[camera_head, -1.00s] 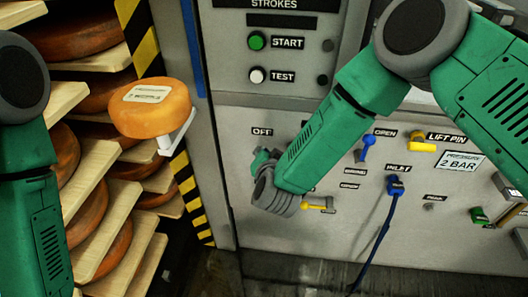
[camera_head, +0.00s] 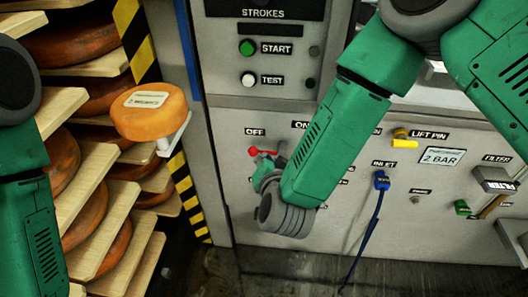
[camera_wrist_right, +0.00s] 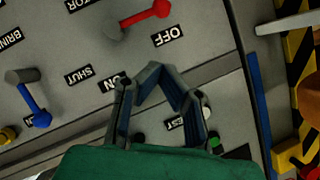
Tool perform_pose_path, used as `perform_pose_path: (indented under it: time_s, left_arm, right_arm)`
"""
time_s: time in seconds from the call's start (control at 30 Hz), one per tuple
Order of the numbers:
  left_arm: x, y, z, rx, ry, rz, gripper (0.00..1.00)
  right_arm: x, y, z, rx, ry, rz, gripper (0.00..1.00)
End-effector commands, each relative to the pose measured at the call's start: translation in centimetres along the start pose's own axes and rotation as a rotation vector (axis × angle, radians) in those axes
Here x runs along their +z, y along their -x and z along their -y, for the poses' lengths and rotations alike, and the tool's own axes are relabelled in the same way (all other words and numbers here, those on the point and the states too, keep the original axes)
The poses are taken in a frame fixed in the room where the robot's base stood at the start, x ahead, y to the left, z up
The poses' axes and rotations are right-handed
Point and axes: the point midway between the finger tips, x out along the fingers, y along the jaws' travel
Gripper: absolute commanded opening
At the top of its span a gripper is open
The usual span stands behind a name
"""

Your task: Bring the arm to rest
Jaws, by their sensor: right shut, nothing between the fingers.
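My right arm comes in from the upper right in the head view and bends down to the panel. My right gripper (camera_head: 266,168) is mostly hidden behind its wrist there, just below a red lever (camera_head: 260,152) by the OFF label. In the right wrist view the gripper (camera_wrist_right: 165,72) is shut and empty, its fingers in front of the panel near the ON label. The red lever (camera_wrist_right: 152,14) shows apart from the fingers, at the top. My left arm shows at the left edge of the head view; its gripper is out of view.
The grey panel (camera_head: 450,235) carries a yellow lift pin (camera_head: 404,140), a blue inlet plug (camera_head: 381,181) with hose, and START (camera_head: 247,48) and TEST buttons. A blue lever (camera_wrist_right: 38,112) shows in the wrist view. Left stand shelves of cheese and an orange wheel (camera_head: 150,112) on a bracket.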

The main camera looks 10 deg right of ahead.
Motion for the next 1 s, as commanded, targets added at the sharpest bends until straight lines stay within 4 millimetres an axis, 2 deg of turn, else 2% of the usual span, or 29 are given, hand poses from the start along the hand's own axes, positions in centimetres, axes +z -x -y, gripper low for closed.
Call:
perform_pose_path:
  time_s: [0.13, 0.63, 0.73, 0.77, 0.87, 0.97, 1.0]
  left_arm:
    - [0.1, 0.1, 0.0, 0.0, 0.0, 0.001, 0.0]
    - [0.0, 0.1, 0.0, 0.0, 0.0, 0.001, 0.0]
    - [0.0, 0.1, 0.0, 0.0, 0.0, 0.001, 0.0]
    - [0.0, 0.1, 0.0, 0.0, 0.0, 0.001, 0.0]
    - [0.0, 0.1, 0.0, 0.0, 0.0, 0.001, 0.0]
    - [0.0, 0.1, 0.0, 0.0, 0.0, 0.001, 0.0]
    - [0.0, 0.1, 0.0, 0.0, 0.0, 0.001, 0.0]
  right_arm:
    - [0.0, 1.0, 0.0, 0.001, 0.001, 0.001, 0.0]
    - [0.0, 1.1, 0.0, 0.001, 0.001, 0.001, 0.0]
    - [0.5, 1.1, -0.7, 0.006, 0.017, 0.021, 0.0]
    - [0.8, 1.2, -1.3, 0.01, 0.031, 0.039, 0.0]
    - [2.8, 2.0, -4.9, 0.037, 0.118, 0.145, 0.0]
    - [5.7, 4.0, -10.7, 0.085, 0.244, 0.32, 0.0]
    - [6.7, 5.2, -13.3, 0.109, 0.296, 0.401, 0.0]
